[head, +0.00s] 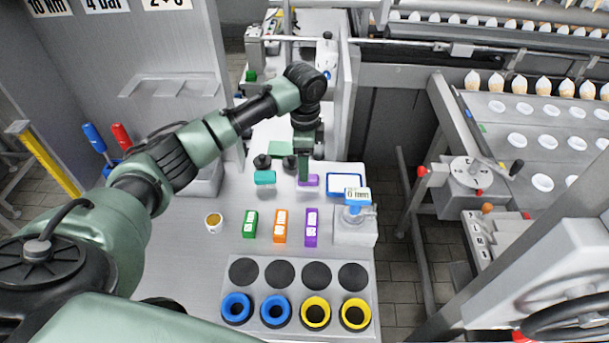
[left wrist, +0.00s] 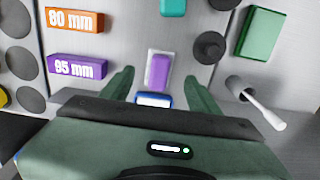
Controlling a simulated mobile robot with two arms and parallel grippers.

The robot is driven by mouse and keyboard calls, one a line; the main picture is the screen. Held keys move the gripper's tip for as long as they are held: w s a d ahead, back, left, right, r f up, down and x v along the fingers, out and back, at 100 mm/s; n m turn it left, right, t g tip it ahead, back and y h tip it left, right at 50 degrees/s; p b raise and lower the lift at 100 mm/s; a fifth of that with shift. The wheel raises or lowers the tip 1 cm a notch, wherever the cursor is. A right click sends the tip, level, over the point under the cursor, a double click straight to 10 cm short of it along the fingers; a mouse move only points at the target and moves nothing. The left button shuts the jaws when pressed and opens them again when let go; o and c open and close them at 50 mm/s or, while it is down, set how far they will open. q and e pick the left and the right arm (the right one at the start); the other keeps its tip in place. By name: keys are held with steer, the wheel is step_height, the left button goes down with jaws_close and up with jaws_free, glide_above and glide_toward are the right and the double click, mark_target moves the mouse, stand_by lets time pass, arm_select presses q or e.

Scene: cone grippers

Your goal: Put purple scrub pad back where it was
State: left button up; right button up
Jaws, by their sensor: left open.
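The purple scrub pad (left wrist: 158,72) lies on a pale rectangular base in the left wrist view, between my open fingertips in the picture. In the head view the purple pad (head: 312,180) shows only in part, behind my left gripper. My left gripper (head: 304,168) is open and empty above the bench, fingers pointing down; in the left wrist view its two green fingers (left wrist: 158,80) stand apart on either side of the pad. I cannot tell the exact height left between them. My right gripper is in neither view.
A teal pad (head: 265,178), black knobs (head: 262,161) and a blue-rimmed white tray (head: 346,185) are close by. Green (head: 250,224), orange (head: 280,227) and purple (head: 311,227) labelled blocks stand nearer.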

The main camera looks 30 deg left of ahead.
arm_select(q)
step_height(320, 180, up, 6)
steer(key=shift+f+b, duration=0.1)
steer(key=shift+b, duration=0.25)
